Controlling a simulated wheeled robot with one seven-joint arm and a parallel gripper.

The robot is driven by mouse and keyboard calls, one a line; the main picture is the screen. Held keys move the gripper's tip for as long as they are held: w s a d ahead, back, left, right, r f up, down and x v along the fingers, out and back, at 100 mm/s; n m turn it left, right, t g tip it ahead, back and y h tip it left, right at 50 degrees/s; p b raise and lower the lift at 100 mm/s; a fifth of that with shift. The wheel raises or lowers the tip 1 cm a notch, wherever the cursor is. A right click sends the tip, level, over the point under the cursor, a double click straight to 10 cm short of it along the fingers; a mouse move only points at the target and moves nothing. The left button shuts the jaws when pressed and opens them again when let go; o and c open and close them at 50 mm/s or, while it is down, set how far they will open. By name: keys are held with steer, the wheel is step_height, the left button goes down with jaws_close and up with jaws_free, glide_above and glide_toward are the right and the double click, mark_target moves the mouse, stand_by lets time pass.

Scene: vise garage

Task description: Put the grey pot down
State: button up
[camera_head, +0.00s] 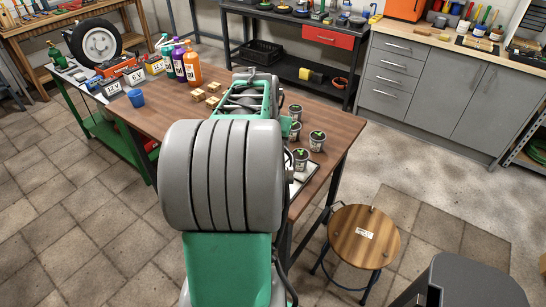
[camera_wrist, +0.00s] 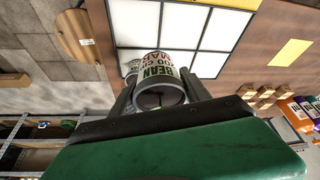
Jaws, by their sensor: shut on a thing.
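In the wrist view my gripper (camera_wrist: 160,88) has its two dark fingers on either side of a grey pot (camera_wrist: 158,97) with a white printed label, and is shut on it. The pot's round end faces the camera. A tray or panel of white squares (camera_wrist: 135,32) lies beyond the pot; I cannot tell whether the pot touches it. Part of another pale labelled thing shows just behind the held pot. In the head view my arm hides the gripper and held pot. Several similar grey pots with green tops (camera_head: 317,141) stand on the table's right side.
A pale tray edge (camera_head: 305,172) shows near the pots.

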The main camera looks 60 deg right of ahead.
steer(key=s+d+m, duration=0.1)
steer(key=s+d, duration=0.2)
steer(key=s, duration=0.2)
steer(key=shift+m+g, duration=0.3)
steer(key=w+d+f+p, duration=0.1)
steer(key=w+d+f, duration=0.2)
steer(key=w+d+f+p, duration=0.1)
steer(key=w+d+f, duration=0.2)
steer(key=f, duration=0.1)
steer(key=w+d+f+p, duration=0.1)
steer(key=w+d+f, duration=0.2)
steer(key=w, duration=0.1)
steer(key=shift+w+f, duration=0.1)
steer(key=shift+f, duration=0.1)
step_height(320, 180, down, 2)
steer(key=shift+f+p, duration=0.25)
steer(key=shift+p, duration=0.6)
steer(key=shift+f+b, duration=0.35)
steer(key=shift+f, duration=0.05)
steer(key=o, duration=1.3)
steer(key=shift+o, duration=0.2)
steer(key=shift+r, duration=0.15)
